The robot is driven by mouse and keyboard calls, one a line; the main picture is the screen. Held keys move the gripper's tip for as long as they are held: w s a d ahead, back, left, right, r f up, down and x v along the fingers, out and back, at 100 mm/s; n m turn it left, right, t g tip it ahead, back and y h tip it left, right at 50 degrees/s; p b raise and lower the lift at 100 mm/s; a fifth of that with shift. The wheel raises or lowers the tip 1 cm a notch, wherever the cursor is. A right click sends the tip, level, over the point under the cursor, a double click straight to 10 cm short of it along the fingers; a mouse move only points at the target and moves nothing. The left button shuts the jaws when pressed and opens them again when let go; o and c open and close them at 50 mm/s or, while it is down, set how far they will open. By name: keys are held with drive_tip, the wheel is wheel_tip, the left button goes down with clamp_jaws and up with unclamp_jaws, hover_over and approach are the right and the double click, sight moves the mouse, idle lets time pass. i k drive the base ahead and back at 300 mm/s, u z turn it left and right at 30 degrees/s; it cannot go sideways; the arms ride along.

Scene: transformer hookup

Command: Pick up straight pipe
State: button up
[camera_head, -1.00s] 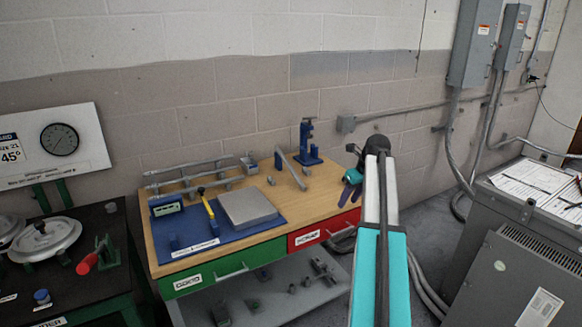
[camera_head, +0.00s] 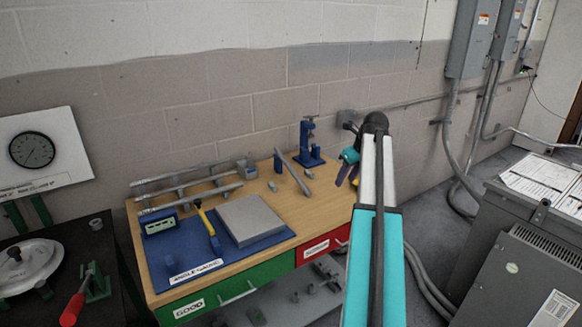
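Long grey pipes (camera_head: 190,199) lie on a rack at the back left of the wooden workbench (camera_head: 262,185). They look straight, but I cannot tell which one the task means. Another grey pipe (camera_head: 293,172) slants across the middle of the bench; whether it is bent is unclear.
A blue mat (camera_head: 172,268) holds a grey plate (camera_head: 250,218) and a yellow-handled tool (camera_head: 206,222). A blue vise (camera_head: 308,145) stands at the back right. A dark table (camera_head: 75,245) is at left; a grey cabinet (camera_head: 500,262) is at right.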

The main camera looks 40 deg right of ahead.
sight(307, 192)
drive_tip(key=i, duration=0.9)
drive_tip(key=u, duration=0.05)
